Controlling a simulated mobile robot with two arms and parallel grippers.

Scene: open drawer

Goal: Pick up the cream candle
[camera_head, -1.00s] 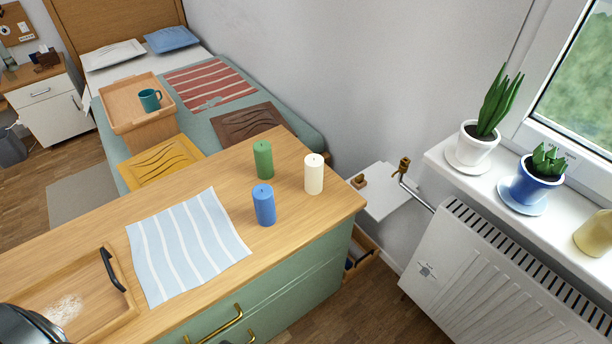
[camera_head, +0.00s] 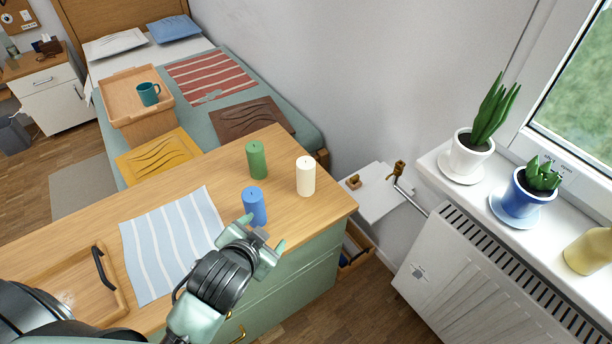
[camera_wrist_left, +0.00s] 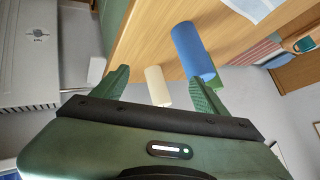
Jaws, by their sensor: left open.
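The cream candle (camera_head: 306,176) stands upright near the right end of the wooden dresser top (camera_head: 180,190). The blue candle (camera_head: 254,206) stands to its left and nearer to me, and the green candle (camera_head: 256,160) stands to its left and farther back. My left gripper (camera_head: 262,240) is in front of the blue candle, near the front edge of the top, apart from the cream candle. In the left wrist view my gripper (camera_wrist_left: 160,95) is open and empty. The cream candle (camera_wrist_left: 157,86) shows between its fingers, with the blue candle (camera_wrist_left: 194,52) close to one finger. My right gripper is out of view.
A striped cloth (camera_head: 170,240) and a wooden tray (camera_head: 75,290) with a black handle lie left on the dresser top. A radiator (camera_head: 470,265) and a windowsill with potted plants (camera_head: 472,150) are at the right.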

